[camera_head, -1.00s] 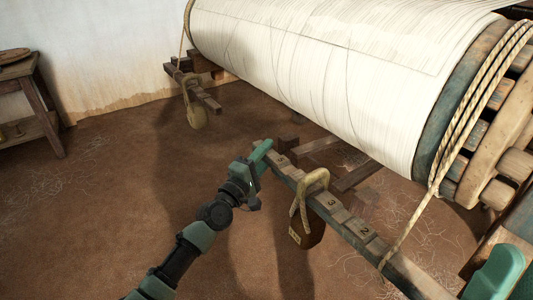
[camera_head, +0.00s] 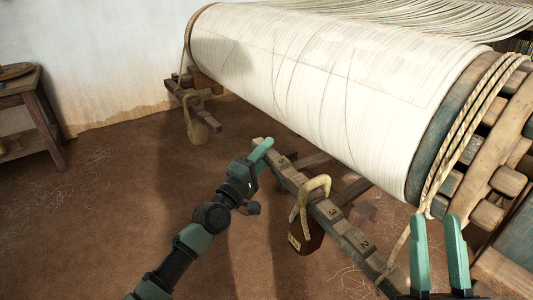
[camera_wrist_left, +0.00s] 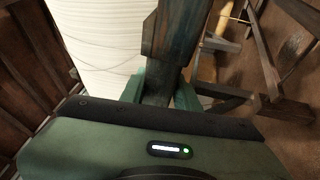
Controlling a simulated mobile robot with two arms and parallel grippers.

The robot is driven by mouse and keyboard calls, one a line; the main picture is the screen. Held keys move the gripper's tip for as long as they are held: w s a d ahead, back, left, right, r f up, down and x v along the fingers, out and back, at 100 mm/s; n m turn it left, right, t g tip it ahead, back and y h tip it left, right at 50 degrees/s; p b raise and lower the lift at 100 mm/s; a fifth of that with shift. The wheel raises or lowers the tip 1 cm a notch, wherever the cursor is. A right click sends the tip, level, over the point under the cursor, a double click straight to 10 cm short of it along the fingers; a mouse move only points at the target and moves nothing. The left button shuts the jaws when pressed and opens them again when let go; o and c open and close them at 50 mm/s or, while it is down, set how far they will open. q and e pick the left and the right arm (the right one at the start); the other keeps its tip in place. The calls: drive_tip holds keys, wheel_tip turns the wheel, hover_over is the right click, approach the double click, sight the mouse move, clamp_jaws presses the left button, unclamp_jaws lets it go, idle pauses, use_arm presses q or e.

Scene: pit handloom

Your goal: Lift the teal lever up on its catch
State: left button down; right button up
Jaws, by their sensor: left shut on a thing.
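The long notched lever (camera_head: 345,232) runs from the far middle to the lower right in the head view, with numbers on its top. It looks mostly worn brown there. In the left wrist view it is a dark bluish bar (camera_wrist_left: 172,50) between my fingers. My left gripper (camera_head: 265,152) is shut on its far end; its fingers also show in the left wrist view (camera_wrist_left: 162,88). My right gripper (camera_head: 440,250) is open and empty at the lower right, fingers pointing up, near the lever's near end. I cannot make out the catch.
A weight (camera_head: 304,236) hangs from the lever by a rope loop. The large cloth roll (camera_head: 310,85) and its roped wheel (camera_head: 480,140) stand above and behind. A second weight (camera_head: 198,131) hangs farther back. A stool (camera_head: 35,110) is far left. The left floor is clear.

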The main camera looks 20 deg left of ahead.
use_arm(q)
drive_tip(key=shift+f, duration=0.5)
drive_tip(key=c, duration=1)
unclamp_jaws()
drive_tip(key=shift+c, duration=0.2)
drive_tip(key=shift+a, duration=0.1)
drive_tip(key=shift+s+a, duration=0.15)
drive_tip(key=shift+s, duration=0.25)
drive_tip(key=v, duration=0.7)
drive_tip(key=shift+p, duration=0.4)
use_arm(e)
drive_tip(key=w+f+g, duration=0.2)
drive_tip(key=shift+a+f, duration=0.15)
drive_tip(key=shift+f, duration=0.25)
